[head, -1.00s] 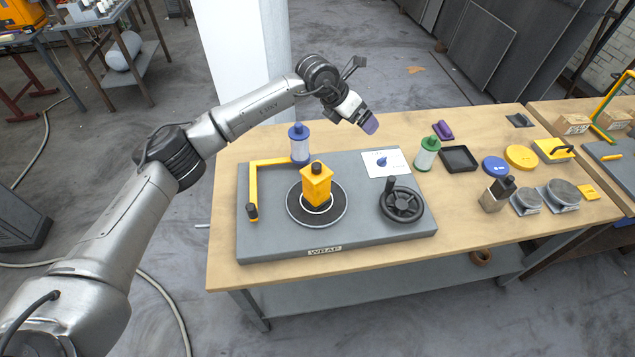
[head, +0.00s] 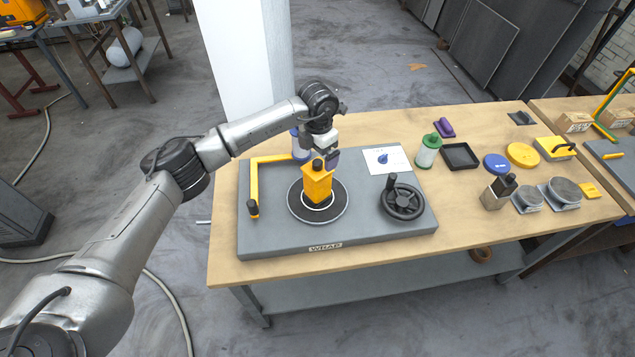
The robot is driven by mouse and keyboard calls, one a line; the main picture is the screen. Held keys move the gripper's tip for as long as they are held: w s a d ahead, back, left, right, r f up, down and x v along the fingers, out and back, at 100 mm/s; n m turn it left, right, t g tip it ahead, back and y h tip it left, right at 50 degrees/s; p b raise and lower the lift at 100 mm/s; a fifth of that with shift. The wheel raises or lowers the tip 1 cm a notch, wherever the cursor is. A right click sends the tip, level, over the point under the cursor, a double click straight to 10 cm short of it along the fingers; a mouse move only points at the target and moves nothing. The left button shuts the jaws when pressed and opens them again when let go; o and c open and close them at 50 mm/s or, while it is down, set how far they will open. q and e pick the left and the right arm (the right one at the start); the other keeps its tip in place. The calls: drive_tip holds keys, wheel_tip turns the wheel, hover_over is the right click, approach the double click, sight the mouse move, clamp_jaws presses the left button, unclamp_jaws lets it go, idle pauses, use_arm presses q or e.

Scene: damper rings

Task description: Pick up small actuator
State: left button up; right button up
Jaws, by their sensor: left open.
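An orange block with a black cap stands upright on the dark round turntable (head: 335,215) of the grey station; I take it to be the small actuator (head: 318,186). My left gripper (head: 329,160) is just above and behind the block's top, pointing down, with its fingers open. Its fingertips overlap the black cap in the view, and I cannot tell whether they touch it. Nothing shows held between them. My right gripper is out of view.
The grey station marked WRAP (head: 275,238) carries a yellow bracket (head: 254,182) and a black handwheel (head: 402,202). A blue-capped bottle (head: 298,148) is partly hidden behind my left wrist. A green-capped bottle (head: 428,152) and a black tray (head: 460,157) stand right.

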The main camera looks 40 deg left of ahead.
sight(317, 162)
use_arm(q)
drive_tip(key=shift+a+f, duration=0.1)
drive_tip(key=shift+f, duration=3.25)
drive_tip(key=c, duration=1.8)
drive_tip(key=shift+r, duration=0.15)
drive_tip(key=shift+r, duration=0.1)
